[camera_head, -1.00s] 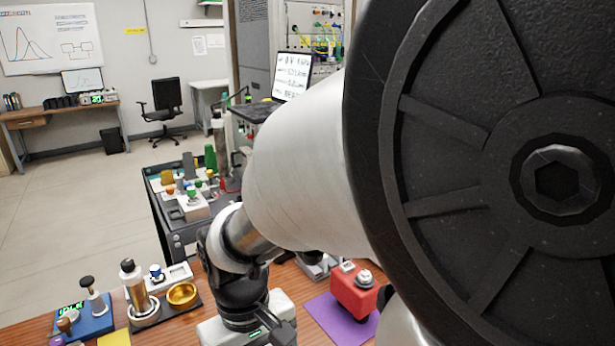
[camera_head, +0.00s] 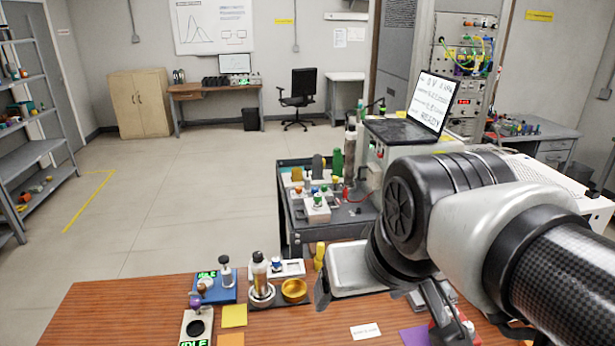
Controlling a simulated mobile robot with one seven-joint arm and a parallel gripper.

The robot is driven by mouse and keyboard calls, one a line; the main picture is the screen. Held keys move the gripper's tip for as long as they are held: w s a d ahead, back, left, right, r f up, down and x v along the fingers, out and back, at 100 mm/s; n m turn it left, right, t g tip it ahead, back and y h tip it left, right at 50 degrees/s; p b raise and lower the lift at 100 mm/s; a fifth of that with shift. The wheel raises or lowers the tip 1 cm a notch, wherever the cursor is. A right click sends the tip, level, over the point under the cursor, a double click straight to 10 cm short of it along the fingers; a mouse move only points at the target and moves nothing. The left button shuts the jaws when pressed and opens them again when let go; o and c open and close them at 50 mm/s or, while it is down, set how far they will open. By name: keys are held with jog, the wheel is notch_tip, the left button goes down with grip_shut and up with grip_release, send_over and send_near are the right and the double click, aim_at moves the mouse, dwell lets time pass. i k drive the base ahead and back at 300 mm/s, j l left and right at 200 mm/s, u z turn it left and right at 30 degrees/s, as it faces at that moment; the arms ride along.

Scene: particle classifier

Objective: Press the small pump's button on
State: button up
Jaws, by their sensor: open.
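I cannot tell for sure which object is the small pump. A blue-based device (camera_head: 222,292) with a green lit display and an upright black-topped post stands at the left of the wooden bench. In front of it is a pale device (camera_head: 190,335) with a round black top and a green display reading IDLE. A white block with a blue-and-white knob (camera_head: 277,265) sits behind the metal bottle. My gripper (camera_head: 380,298) hangs over the bench at right of centre, its dark fingers spread, apart from these devices. My arm hides part of the bench's right side.
A metal bottle (camera_head: 259,272) and gold bowl (camera_head: 294,289) stand on a dark tray. A grey metal tray (camera_head: 350,281) lies beside my gripper. A purple mat (camera_head: 414,336) is at right. A dark cart (camera_head: 345,222) stands behind. The bench's front left is clear.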

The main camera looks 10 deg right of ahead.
aim_at(448, 310)
jog(key=k+l+z, duration=0.15)
jog(key=z, duration=0.35)
jog(key=k+l+z, duration=0.2)
jog(key=z, duration=0.3)
jog(key=k, duration=0.5)
